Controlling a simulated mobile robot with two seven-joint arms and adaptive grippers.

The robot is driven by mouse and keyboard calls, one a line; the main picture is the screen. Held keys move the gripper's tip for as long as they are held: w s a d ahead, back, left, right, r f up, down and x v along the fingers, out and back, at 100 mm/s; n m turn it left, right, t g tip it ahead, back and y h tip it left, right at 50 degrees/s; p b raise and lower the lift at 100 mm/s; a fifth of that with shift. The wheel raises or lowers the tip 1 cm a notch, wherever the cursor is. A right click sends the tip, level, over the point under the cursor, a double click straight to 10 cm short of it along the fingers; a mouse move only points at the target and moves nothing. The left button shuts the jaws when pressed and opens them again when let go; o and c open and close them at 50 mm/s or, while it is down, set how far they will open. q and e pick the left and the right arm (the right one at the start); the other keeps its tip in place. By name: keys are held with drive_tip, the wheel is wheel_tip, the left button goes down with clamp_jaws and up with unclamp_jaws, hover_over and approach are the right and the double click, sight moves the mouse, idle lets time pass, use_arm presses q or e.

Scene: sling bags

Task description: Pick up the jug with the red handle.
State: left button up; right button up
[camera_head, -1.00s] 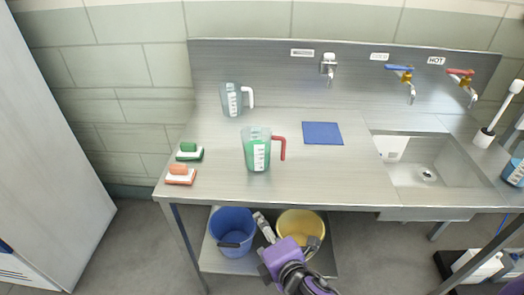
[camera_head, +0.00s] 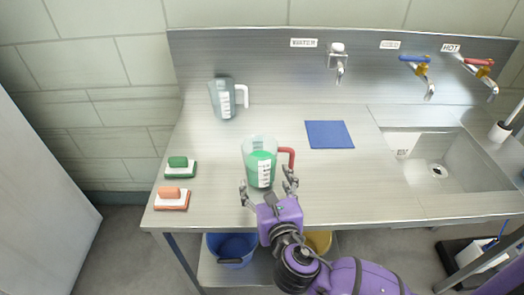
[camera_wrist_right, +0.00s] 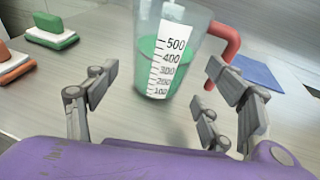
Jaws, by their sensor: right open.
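The jug with the red handle (camera_head: 258,165) stands upright on the steel counter, clear with green liquid inside and its handle to the right. It also shows in the right wrist view (camera_wrist_right: 186,45), with a white scale label facing me. My right gripper (camera_head: 268,188) is open at the jug's near side, its fingers pointing at the jug. In the right wrist view the open fingers (camera_wrist_right: 165,85) are spread to either side of the jug's lower part; I cannot tell whether they touch it. My left gripper is not in view.
A second jug with a white handle (camera_head: 222,99) stands behind to the left. A blue mat (camera_head: 330,134) lies right of the red-handled jug. A green brush (camera_head: 180,167) and an orange brush (camera_head: 171,198) lie at the left edge. The sink (camera_head: 440,170) is at right.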

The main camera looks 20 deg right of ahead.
sight(263, 174)
drive_tip(key=x, duration=0.3)
drive_tip(key=shift+r, duration=0.1)
drive_tip(key=x, duration=0.3)
drive_tip(key=shift+w+d, duration=0.15)
drive_tip(key=shift+w, duration=0.35)
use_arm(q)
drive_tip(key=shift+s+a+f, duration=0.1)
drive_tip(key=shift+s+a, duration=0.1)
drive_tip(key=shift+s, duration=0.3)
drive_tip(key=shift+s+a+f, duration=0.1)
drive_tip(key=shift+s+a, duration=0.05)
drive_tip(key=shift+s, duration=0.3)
use_arm(e)
drive_tip(key=c, duration=1.3)
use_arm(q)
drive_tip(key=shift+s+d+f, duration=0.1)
use_arm(e)
drive_tip(key=shift+c, duration=0.5)
